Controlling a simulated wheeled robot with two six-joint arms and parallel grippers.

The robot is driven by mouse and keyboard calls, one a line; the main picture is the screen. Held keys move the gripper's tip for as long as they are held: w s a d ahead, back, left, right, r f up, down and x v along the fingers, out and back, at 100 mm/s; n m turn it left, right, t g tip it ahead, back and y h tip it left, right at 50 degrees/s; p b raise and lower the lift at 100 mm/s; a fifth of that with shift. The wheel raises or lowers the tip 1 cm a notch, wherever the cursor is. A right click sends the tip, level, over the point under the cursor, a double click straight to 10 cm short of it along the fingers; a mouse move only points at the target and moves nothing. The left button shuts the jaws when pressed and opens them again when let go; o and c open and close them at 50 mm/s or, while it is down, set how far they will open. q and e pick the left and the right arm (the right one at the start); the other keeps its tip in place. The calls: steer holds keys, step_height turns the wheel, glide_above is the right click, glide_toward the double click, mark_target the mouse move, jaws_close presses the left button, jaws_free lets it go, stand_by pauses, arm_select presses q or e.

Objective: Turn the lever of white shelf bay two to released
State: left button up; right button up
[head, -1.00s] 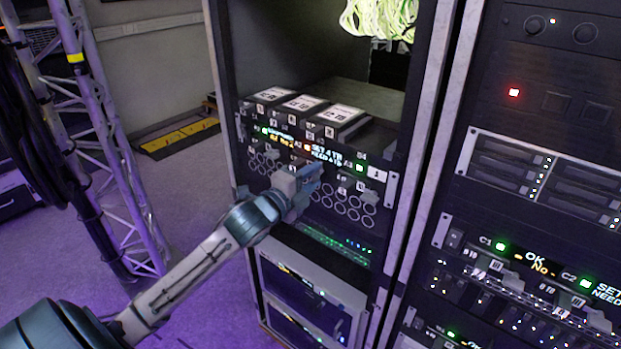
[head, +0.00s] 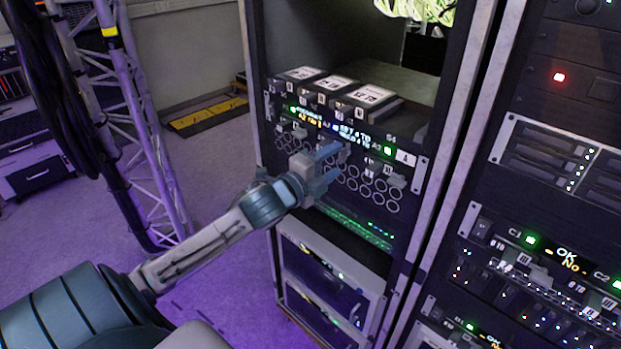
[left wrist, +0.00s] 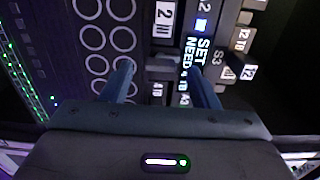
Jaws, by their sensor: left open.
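The shelf panel (head: 408,160) is a dark front in the open rack, with rows of round holes, small displays and indicator lights. My left gripper (head: 335,153) is in front of its middle bay, jaws open. In the left wrist view, the white label "2" (left wrist: 164,20) lies beyond the fingers, beside a lit blue indicator (left wrist: 202,25) and a display (left wrist: 195,52) reading "SET" and "NEED". A grey lever-like part (left wrist: 162,67) shows between the two blue fingers (left wrist: 160,82). I cannot tell whether the fingers touch it. My right gripper is in neither view.
Three dark modules with white labels (head: 338,84) sit on top of the shelf. Another rack (head: 560,215) with lit panels stands close on the right. A truss (head: 130,110) with black cables stands on the left.

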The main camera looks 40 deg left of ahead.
arm_select(q)
steer(key=s, duration=0.8)
steer(key=shift+s+a+p, duration=0.25)
steer(key=shift+a+p, duration=0.05)
steer(key=shift+p, duration=0.1)
steer(key=shift+a+f, duration=0.1)
stand_by(0.4)
